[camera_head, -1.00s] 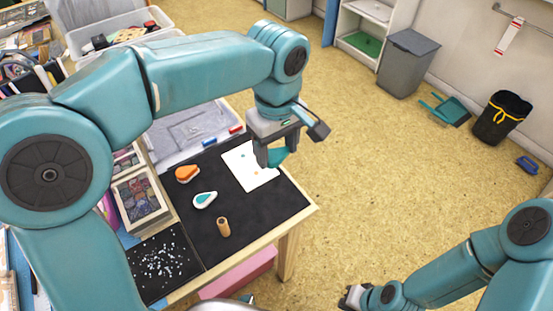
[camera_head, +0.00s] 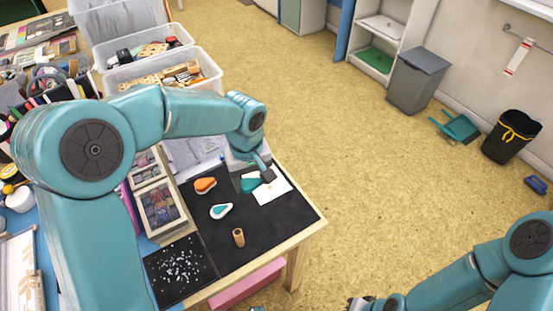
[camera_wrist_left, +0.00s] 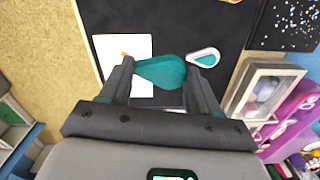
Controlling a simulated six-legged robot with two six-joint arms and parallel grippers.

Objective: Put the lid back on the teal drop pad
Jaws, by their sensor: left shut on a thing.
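The teal drop pad (camera_head: 221,211) is a white drop-shaped base with a teal centre, open on the black mat; it also shows in the left wrist view (camera_wrist_left: 204,58). My left gripper (camera_head: 254,181) is shut on the teal drop-shaped lid (camera_head: 250,186). In the left wrist view the lid (camera_wrist_left: 162,72) lies between the two fingers (camera_wrist_left: 160,80). The lid is over the edge of the white card, to the upper right of the pad and apart from it. My right gripper (camera_head: 358,304) barely shows at the bottom edge; its jaws are unclear.
An orange drop pad (camera_head: 205,185) sits up-left of the teal pad. A wooden cylinder (camera_head: 239,237) stands below it. A white card (camera_head: 272,192) lies on the black mat (camera_head: 285,219). A tray of stamps (camera_head: 161,208) borders the mat at left.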

